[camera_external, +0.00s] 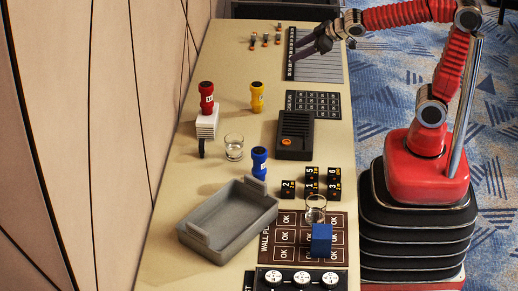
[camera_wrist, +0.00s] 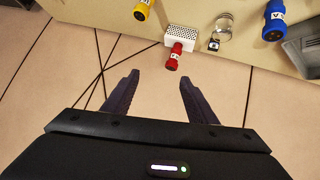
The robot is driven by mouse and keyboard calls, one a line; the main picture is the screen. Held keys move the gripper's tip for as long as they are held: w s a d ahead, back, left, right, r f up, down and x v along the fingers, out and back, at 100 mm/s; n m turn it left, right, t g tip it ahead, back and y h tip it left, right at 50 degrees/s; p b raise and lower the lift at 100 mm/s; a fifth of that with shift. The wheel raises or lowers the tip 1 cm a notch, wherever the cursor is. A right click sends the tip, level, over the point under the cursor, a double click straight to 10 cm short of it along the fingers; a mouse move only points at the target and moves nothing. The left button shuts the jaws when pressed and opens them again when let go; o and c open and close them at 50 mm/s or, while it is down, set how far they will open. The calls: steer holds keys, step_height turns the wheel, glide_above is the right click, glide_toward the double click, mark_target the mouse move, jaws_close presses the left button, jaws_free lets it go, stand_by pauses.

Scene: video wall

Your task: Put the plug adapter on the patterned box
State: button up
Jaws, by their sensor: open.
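The patterned box looks to be the white box with dark dots (camera_external: 207,125), near the wall side of the table; it also shows in the wrist view (camera_wrist: 181,36). A red plug-like piece (camera_external: 206,98) appears to stand on it. A yellow one (camera_external: 257,97) and a blue one (camera_external: 259,163) stand upright on the table. A small dark piece (camera_external: 201,148) with a white face (camera_wrist: 213,44) is beside the box. I cannot tell which is the plug adapter. My gripper (camera_external: 304,46) is open and empty, raised over the table's far part; its fingers (camera_wrist: 158,78) show apart.
A glass (camera_external: 234,147) stands close to the box. Small figures (camera_external: 265,40) stand far back. The panelled wall (camera_external: 90,140) borders the left.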

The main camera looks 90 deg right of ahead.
steer(key=s+a+f+g+y, duration=0.1)
steer(key=s+a+f+g, duration=0.1)
steer(key=s+a, duration=0.4)
steer(key=s+a+f+n+g+y, duration=0.1)
steer(key=s+a+f, duration=0.3)
steer(key=s, duration=1)
steer(key=shift+s+a+g+y, duration=0.3)
steer(key=shift+a+g+y, duration=0.2)
steer(key=shift+a+y, duration=0.45)
